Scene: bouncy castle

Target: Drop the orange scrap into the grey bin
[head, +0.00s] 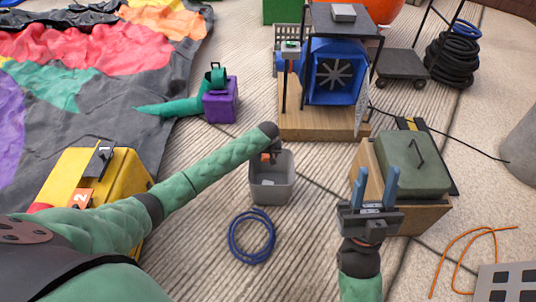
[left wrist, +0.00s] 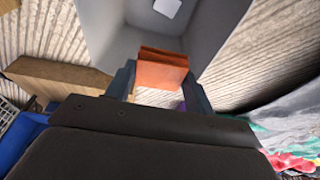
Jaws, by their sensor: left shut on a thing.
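The grey bin (head: 270,190) stands on the floor at the middle of the head view. Its inner walls (left wrist: 215,35) fill the upper part of the left wrist view. My left gripper (head: 271,156) is at the bin's far rim, at the end of the outstretched arm. In the left wrist view (left wrist: 161,80) it is shut on the folded orange scrap (left wrist: 162,66), which is over the bin's opening. In the head view the scrap shows only as a small patch beside the dark wrist. My right gripper (head: 376,187) is open and empty, to the right of the bin.
A pale piece (left wrist: 167,7) lies inside the bin. A blue hose coil (head: 251,236) lies in front of it. A blue blower (head: 334,72) on a wooden base is behind. A green-lidded box (head: 412,163) is at right, a yellow box (head: 95,170) at left.

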